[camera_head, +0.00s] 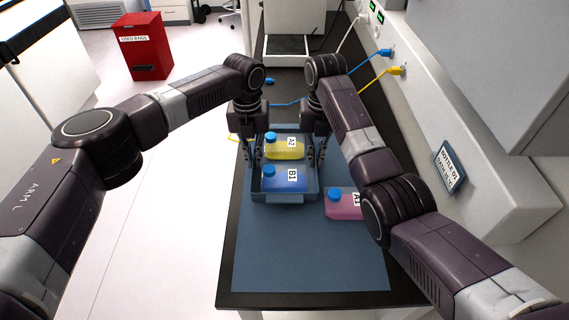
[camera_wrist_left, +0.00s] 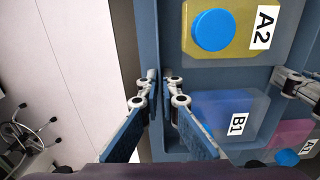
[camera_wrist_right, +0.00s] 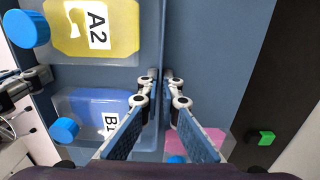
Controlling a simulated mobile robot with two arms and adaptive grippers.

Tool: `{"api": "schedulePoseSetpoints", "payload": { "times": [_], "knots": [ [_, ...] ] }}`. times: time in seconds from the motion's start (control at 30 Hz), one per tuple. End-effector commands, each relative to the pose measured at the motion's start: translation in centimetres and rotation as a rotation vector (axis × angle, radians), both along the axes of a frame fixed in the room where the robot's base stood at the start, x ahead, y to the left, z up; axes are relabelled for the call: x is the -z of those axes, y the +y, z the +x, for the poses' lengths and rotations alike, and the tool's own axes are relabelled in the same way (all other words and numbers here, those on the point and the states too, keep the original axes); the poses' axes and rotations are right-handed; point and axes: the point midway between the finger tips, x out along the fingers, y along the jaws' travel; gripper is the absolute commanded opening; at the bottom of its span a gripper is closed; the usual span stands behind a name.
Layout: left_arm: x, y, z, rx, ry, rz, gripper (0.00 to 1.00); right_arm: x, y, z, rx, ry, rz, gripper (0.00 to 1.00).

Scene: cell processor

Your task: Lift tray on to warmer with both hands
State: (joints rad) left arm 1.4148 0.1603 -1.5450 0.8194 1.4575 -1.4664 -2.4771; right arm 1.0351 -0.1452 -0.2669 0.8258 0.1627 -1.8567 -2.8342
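The blue tray (camera_head: 285,198) stands on the bench and holds a yellow bag A2 (camera_head: 287,152) and a blue bag B1 (camera_head: 286,184), both with blue caps. My left gripper (camera_head: 256,160) is at the tray's left wall; in the left wrist view its fingertips (camera_wrist_left: 160,78) are close together on either side of the wall. My right gripper (camera_head: 318,160) is at the right wall; in the right wrist view its fingertips (camera_wrist_right: 160,76) pinch that wall likewise. A white device with a dark platform (camera_head: 286,45) at the far end looks like the warmer.
A pink bag A1 (camera_head: 342,207) lies on the blue mat (camera_head: 300,255), right of the tray. Blue and yellow cables (camera_head: 375,76) run from the wall unit across the dark bench behind the tray. A red bin (camera_head: 144,50) stands on the floor at left.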

Motion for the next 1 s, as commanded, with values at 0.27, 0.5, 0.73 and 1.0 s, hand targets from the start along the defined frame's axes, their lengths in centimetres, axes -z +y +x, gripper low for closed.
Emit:
{"api": "schedulePoseSetpoints", "payload": {
  "times": [0.27, 0.5, 0.73, 1.0],
  "knots": [
    [0.0, 0.0, 0.0, 0.000, 0.000, 0.000, 0.00, 0.0, 0.0, 0.0, 0.000, -0.001, 0.000, 0.00],
    [-0.2, 0.0, 0.0, 0.000, -0.001, 0.000, 0.00, -0.2, 0.0, 0.1, 0.001, -0.002, 0.000, 0.00],
    [-1.4, 0.0, 0.0, 0.000, -0.001, 0.000, 0.00, -1.4, 0.0, 0.1, 0.001, -0.002, -0.001, 0.00],
    [-4.0, 0.1, 0.0, -0.001, 0.000, 0.001, 0.00, -4.1, -0.1, 0.1, 0.001, -0.001, -0.001, 0.00]
  ]
}}
